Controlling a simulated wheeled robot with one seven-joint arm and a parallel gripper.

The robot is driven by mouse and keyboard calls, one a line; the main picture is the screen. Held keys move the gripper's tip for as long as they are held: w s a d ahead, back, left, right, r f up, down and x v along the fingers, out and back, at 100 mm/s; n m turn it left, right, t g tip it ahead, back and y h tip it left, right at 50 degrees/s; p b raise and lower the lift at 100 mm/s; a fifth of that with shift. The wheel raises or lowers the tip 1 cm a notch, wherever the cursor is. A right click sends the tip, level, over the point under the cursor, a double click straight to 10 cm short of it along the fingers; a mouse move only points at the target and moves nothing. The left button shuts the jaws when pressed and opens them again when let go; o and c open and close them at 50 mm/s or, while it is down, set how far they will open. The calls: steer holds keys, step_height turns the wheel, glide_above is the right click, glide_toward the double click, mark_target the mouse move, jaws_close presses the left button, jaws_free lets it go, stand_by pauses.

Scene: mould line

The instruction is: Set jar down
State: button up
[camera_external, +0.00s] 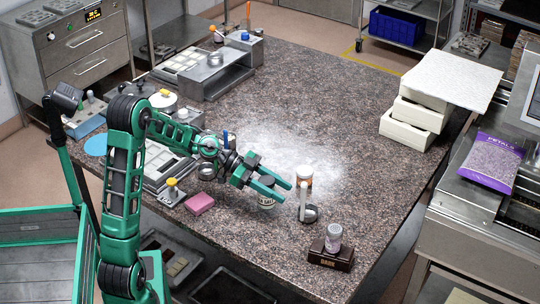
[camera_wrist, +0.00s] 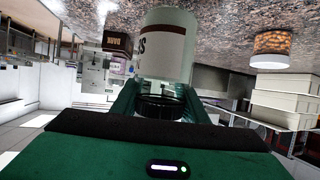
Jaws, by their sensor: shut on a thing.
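The jar (camera_external: 266,201) is white with dark lettering, low over the speckled stone worktop (camera_external: 375,200). In the wrist view the jar (camera_wrist: 166,45) shows a dark red band and a black lid (camera_wrist: 160,105). My gripper (camera_external: 275,191) has green fingers and is shut on the jar near its lid end. The jar looks upright. The fingers hide part of it in the outside view. I cannot tell whether its base touches the worktop.
A pink block (camera_external: 199,204) lies left.

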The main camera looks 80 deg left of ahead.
steer(key=shift+f, duration=1.95)
steer(key=shift+f, duration=0.1)
steer(key=o, duration=1.5)
steer(key=v, duration=1.2)
